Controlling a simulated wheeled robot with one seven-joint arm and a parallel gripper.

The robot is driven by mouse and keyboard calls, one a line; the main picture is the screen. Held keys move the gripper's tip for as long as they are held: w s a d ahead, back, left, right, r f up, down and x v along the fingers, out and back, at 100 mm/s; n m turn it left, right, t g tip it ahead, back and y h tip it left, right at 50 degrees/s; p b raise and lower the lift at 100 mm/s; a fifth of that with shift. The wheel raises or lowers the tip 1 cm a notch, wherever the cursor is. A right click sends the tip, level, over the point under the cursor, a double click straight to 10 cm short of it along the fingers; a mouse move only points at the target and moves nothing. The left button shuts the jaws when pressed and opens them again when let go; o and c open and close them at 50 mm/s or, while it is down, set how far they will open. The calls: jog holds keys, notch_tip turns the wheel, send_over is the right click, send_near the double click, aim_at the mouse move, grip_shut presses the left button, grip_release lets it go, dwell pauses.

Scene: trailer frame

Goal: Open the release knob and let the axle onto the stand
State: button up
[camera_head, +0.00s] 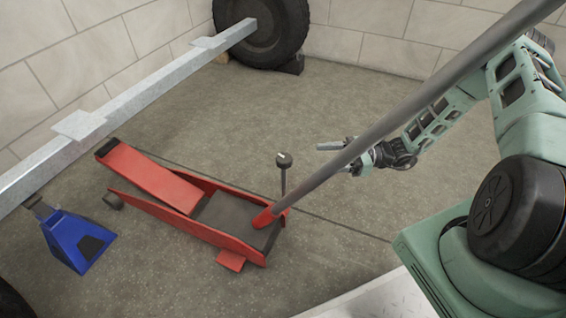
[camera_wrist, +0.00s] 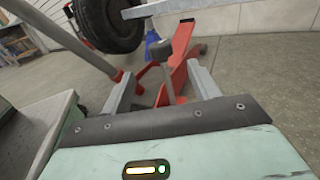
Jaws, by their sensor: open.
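The red floor jack (camera_head: 185,205) lies on the floor, its lifting arm (camera_head: 150,178) raised towards the grey axle beam (camera_head: 150,83). I cannot tell whether they touch. The release knob (camera_head: 284,160) is a dark cap on a thin upright stem at the jack's rear, beside the long grey handle (camera_head: 390,115). The blue stand (camera_head: 75,238) is under the beam's near end; any gap at its top is unclear. My gripper (camera_head: 335,156) is open and empty, right of the knob and apart from it. In the wrist view the knob (camera_wrist: 160,50) shows ahead, between the fingers (camera_wrist: 158,75).
The slanting handle crosses in front of my gripper in the head view. A black wheel (camera_head: 262,30) is at the beam's far end, by a dark chock (camera_head: 291,65). Block walls (camera_head: 120,45) close the back and left. The floor right of the jack is clear.

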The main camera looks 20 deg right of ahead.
aim_at(284, 157)
jog(key=b+x, duration=0.4)
jog(key=x, duration=0.7)
jog(key=shift+f+b, duration=0.2)
jog(key=shift+b, duration=0.15)
jog(key=shift+w+a+r, duration=0.15)
jog(key=shift+w+a, duration=0.05)
jog(key=shift+a, duration=0.35)
